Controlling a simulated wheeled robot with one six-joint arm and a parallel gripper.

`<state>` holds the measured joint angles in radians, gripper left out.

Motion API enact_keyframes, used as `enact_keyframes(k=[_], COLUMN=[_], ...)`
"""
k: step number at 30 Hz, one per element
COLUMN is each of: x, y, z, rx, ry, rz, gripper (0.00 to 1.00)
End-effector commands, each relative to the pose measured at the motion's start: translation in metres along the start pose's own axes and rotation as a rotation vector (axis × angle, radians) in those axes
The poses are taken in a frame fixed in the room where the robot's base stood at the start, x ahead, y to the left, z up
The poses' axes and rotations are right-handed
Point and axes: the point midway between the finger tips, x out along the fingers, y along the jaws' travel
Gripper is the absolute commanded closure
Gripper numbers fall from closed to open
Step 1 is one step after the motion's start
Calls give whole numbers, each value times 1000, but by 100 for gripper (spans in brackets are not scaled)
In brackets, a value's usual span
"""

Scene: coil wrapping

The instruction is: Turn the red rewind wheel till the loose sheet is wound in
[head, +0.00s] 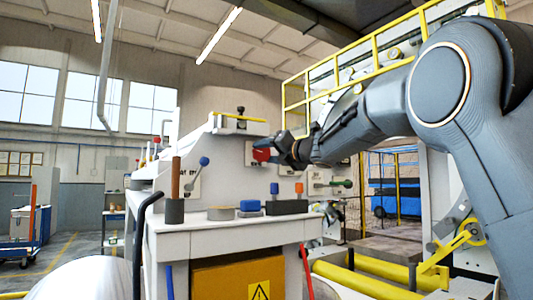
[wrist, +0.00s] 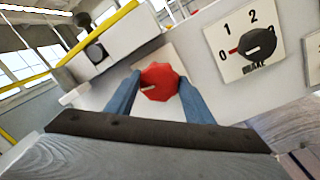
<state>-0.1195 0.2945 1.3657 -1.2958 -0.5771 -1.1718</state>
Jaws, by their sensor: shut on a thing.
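The red rewind wheel (wrist: 160,84) is a small faceted red knob on a white panel, with a short pale mark pointing to the left. My gripper (wrist: 160,79) has its two blue-grey fingers on either side of the wheel, shut on its rim. In the head view the wheel (head: 261,154) shows at the tip of my gripper (head: 274,149), partly hidden by the fingers. I cannot make out a loose sheet for certain; a white rounded surface (head: 85,280) shows at the lower left of the head view.
A black dial (wrist: 258,44) marked 0, 1, 2 sits right of the wheel, its red pointer near 0. A yellow bar (wrist: 100,32) and black knob (wrist: 96,53) are up left.

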Motion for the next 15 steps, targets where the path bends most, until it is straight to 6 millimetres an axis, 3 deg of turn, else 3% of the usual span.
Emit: enact_keyframes(k=[15], x=[0], y=[1], z=[-1], rx=[486], ry=[-53], rz=[-2], gripper=[75])
